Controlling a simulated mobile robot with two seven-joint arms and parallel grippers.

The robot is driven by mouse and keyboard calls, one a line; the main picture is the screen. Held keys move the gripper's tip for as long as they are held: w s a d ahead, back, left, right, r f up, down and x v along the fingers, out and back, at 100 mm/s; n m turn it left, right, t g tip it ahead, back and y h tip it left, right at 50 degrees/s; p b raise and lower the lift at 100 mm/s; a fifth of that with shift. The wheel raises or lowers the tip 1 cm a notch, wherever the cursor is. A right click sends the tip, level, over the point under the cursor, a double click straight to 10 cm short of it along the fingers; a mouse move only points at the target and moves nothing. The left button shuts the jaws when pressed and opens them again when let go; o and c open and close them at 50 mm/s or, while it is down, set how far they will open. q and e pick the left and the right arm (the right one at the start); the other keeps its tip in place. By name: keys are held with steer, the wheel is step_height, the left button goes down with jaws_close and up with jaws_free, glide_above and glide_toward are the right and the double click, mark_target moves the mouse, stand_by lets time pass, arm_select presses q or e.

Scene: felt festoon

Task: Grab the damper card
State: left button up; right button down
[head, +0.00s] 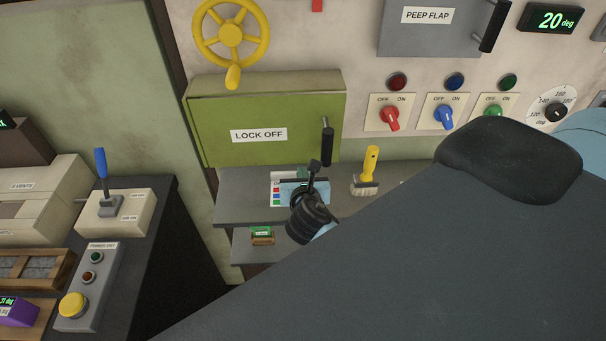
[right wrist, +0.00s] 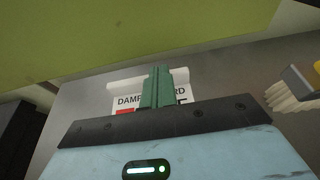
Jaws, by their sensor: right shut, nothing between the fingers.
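The damper card (head: 277,188) is white with colored squares and lies on the grey shelf below the green LOCK OFF box. It also shows in the right wrist view (right wrist: 126,101), with its printed name partly covered by my fingers. My right gripper (head: 314,167) is over the right part of the card in the head view. In the right wrist view its green fingers (right wrist: 157,84) are together, in front of the card, with nothing between them. I cannot tell whether they touch the card. My left gripper is not in view.
A yellow-handled brush (head: 368,172) lies right of the card. The green LOCK OFF box (head: 226,112) with a black handle overhangs the shelf (head: 235,205) behind. A small green-topped block (head: 262,235) sits on a lower ledge. A lever console (head: 122,213) stands left.

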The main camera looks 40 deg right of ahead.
steer(key=s+a, duration=0.1)
steer(key=s, duration=0.1)
steer(key=s+a, duration=0.2)
steer(key=s, duration=0.1)
steer(key=s+a+f, duration=0.1)
steer(key=s+a, duration=0.1)
steer(key=s, duration=0.1)
steer(key=shift+f, duration=0.1)
steer(key=shift+d, duration=0.1)
steer(key=shift+w+r, duration=0.1)
steer(key=shift+r, duration=0.75)
steer(key=shift+d+r, duration=0.1)
steer(key=shift+w, duration=0.1)
